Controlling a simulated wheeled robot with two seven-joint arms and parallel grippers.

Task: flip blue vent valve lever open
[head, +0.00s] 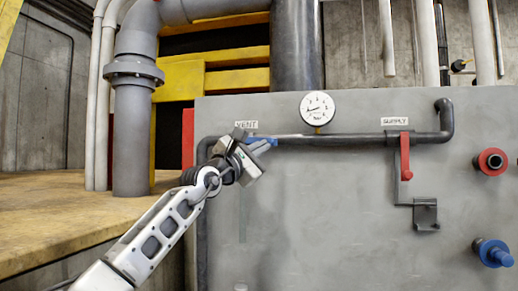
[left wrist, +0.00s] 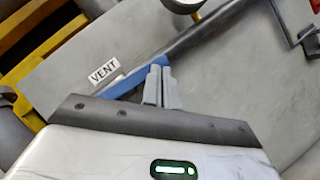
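The blue vent lever (head: 262,141) lies along the dark pipe just right of the VENT label (head: 246,125). My left gripper (head: 260,148) is at the lever in the head view and covers part of it. In the left wrist view the blue lever (left wrist: 128,79) runs slanting up to the right and passes behind the fingertips. The two grey fingers of my left gripper (left wrist: 161,84) stand close together, with nothing visible between them. Whether they touch the lever cannot be told. My right gripper is in neither view.
A red lever (head: 405,157) hangs below the SUPPLY label (head: 395,121). A gauge (head: 317,108) sits above the pipe (head: 350,139). A red knob (head: 490,162) and a blue knob (head: 492,253) stick out at the right. The lower middle of the grey panel (head: 320,225) is clear.

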